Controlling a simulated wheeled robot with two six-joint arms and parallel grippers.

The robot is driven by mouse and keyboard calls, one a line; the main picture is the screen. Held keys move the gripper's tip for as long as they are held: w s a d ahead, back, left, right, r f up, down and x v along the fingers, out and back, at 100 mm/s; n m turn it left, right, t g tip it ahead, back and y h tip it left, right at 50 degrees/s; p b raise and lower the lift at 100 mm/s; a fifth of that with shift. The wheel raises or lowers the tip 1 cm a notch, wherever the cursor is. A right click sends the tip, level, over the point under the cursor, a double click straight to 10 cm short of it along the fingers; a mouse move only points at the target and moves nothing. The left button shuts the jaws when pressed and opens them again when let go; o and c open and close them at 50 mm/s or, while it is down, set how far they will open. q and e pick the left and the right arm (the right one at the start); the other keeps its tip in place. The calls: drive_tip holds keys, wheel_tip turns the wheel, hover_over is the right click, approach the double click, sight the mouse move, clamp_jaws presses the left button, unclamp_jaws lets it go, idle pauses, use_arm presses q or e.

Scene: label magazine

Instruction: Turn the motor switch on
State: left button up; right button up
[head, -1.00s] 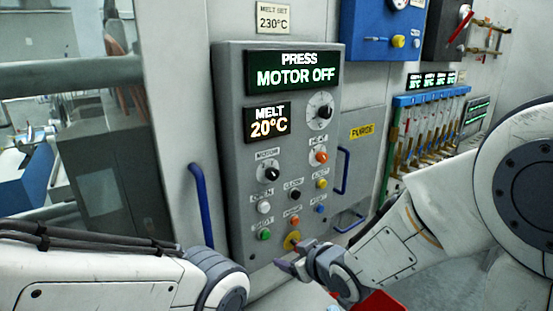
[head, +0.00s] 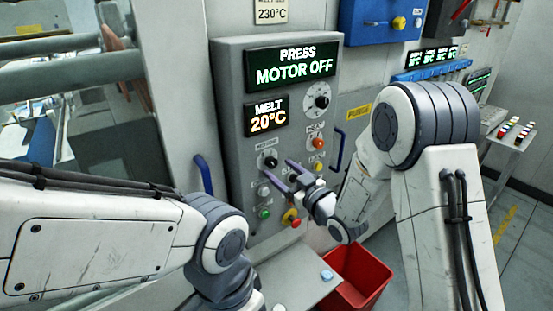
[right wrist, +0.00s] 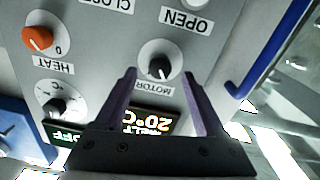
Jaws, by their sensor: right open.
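The motor switch (head: 270,162) is a black rotary knob on a pale round plate on the grey control panel, under the label MOTOR. The panel's top display (head: 292,68) reads PRESS MOTOR OFF.
The orange heat knob (head: 317,143) and several coloured buttons sit close to the motor switch. A red emergency button (head: 291,217) is below. Blue handles (head: 203,174) flank the panel. A red bin (head: 352,280) stands below right.

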sight(274, 164)
drive_tip(key=shift+p+x, duration=0.45)
drive_tip(key=shift+x, duration=1.05)
clamp_jaws()
